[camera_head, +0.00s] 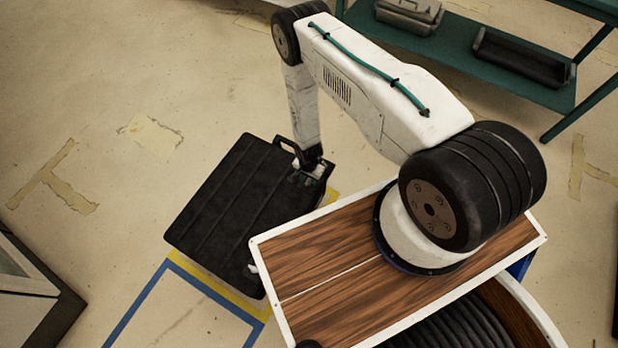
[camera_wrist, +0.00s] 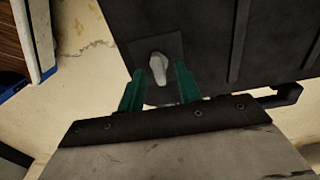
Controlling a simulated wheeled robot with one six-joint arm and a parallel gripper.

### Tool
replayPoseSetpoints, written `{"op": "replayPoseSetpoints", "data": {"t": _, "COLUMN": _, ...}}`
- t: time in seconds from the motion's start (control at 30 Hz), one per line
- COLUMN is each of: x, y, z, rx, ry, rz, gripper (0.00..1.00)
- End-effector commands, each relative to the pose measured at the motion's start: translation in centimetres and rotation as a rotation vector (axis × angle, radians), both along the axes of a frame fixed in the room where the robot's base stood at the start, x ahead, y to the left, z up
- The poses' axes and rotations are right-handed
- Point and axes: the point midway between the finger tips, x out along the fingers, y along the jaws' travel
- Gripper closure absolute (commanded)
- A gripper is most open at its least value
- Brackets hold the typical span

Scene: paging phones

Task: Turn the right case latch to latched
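A black ribbed case (camera_head: 228,205) lies on the floor in the head view, left of my wooden-topped base. It fills the upper right of the wrist view (camera_wrist: 270,45). A grey latch knob (camera_wrist: 157,68) stands on a dark plate at the case's edge in the wrist view. My gripper (camera_wrist: 160,82) is open, with one green finger on each side of the knob's lower end. I cannot tell whether the fingers touch the knob. In the head view my gripper (camera_head: 308,172) is at the case's upper right corner, and the arm hides the latch there.
The case's handle (camera_wrist: 288,94) sticks out beside my gripper. A green shelf (camera_head: 470,55) with a grey box (camera_head: 408,14) and a black tray (camera_head: 522,57) stands at the upper right. Blue and yellow tape marks the floor. Open floor lies left of the case.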

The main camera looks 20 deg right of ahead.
Motion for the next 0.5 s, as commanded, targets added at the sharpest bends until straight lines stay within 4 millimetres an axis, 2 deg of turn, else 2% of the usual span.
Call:
{"op": "replayPoseSetpoints", "data": {"t": 0.1, "x": -0.01, "y": 0.00, "z": -0.76, "rx": 0.000, "ry": 0.000, "rz": 0.000, "gripper": 0.65}}
{"op": "replayPoseSetpoints", "data": {"t": 0.37, "x": 0.00, "y": -0.01, "z": -0.87, "rx": 0.000, "ry": 0.000, "rz": 0.000, "gripper": 0.65}}
{"op": "replayPoseSetpoints", "data": {"t": 0.5, "x": 0.01, "y": -0.01, "z": -0.86, "rx": 0.000, "ry": 0.000, "rz": 0.000, "gripper": 1.00}}
